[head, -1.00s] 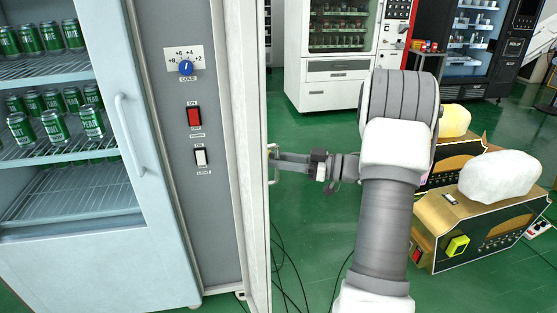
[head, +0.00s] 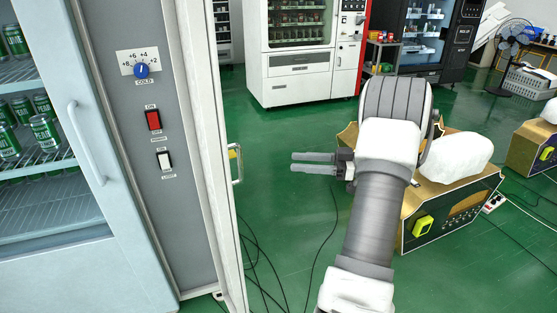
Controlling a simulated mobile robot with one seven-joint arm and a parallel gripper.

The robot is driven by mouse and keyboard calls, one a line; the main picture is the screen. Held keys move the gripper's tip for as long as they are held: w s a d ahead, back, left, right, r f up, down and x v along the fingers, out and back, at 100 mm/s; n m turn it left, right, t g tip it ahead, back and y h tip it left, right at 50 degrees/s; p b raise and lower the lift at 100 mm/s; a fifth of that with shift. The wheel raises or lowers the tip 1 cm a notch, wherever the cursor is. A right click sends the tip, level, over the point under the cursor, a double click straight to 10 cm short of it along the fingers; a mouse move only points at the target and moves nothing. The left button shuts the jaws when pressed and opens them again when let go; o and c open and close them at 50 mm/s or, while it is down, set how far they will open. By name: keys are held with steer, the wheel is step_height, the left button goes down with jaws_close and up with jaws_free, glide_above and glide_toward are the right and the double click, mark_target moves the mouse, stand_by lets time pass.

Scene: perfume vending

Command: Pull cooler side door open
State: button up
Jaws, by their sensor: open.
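The cooler (head: 35,240) stands at the left in the head view. Its narrow side door (head: 218,170) stands open, swung out toward me, and shows the grey control panel (head: 130,105) with a blue dial, a red switch and a white switch. The side door's handle (head: 236,165) sits on its right face, with a yellow patch beside it. My gripper (head: 297,163) is open and empty, right of the handle and apart from it, with its fingers pointing left toward the door.
A white vending machine (head: 300,60) and a dark one (head: 435,35) stand at the back. Black cables (head: 262,270) lie on the green floor near the door.

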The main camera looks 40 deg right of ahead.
steer(key=shift+v, duration=1.1)
